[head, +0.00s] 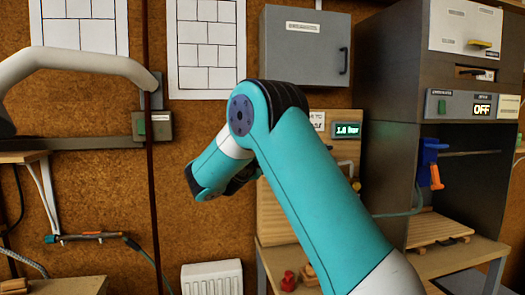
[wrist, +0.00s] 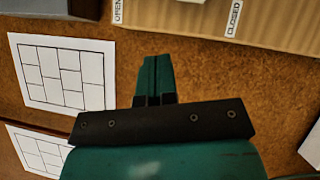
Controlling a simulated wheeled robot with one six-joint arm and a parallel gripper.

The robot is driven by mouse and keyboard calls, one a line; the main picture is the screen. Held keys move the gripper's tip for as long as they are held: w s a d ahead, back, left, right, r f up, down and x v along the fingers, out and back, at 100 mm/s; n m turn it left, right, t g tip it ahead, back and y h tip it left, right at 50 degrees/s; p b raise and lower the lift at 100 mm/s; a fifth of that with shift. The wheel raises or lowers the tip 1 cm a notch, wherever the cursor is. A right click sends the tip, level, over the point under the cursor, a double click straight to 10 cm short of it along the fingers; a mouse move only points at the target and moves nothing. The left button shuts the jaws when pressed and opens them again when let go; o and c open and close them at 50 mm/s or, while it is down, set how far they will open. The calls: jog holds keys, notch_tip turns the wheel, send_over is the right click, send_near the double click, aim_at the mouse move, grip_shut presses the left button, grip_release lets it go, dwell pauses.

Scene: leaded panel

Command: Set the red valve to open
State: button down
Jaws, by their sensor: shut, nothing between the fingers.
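I cannot make out the red valve for certain in either view. The wrist view shows a light wooden board (wrist: 190,18) at the top, with labels reading OPEN (wrist: 118,12) and CLOSED (wrist: 233,18); no valve handle shows beside them. My gripper (wrist: 157,62) is shut and empty, apart from the board and in front of the brown wall. In the head view my teal arm crosses the middle and covers much of the wooden panel (head: 275,215); the fingertips are hidden there. A small red object (head: 288,281) sits low on the bench, partly beside my arm.
A grey cabinet (head: 305,47) hangs above. A display reading about 1.0 bar (head: 347,129) is right of my arm. A dark kiln-like unit (head: 470,165) showing OFF stands at right, with a blue-and-orange tool (head: 432,160) on it. A white radiator (head: 211,278) is below.

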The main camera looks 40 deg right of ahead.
jog(key=w+d+r+p, duration=0.2)
jog(key=d+p, duration=0.4)
jog(key=d, duration=0.5)
jog(key=shift+r, duration=0.1)
jog(key=shift+s+d+r+m+g+y, duration=0.3)
jog(key=shift+d+r+m+g+y, duration=0.15)
jog(key=shift+d+m, duration=0.35)
jog(key=shift+a, duration=0.2)
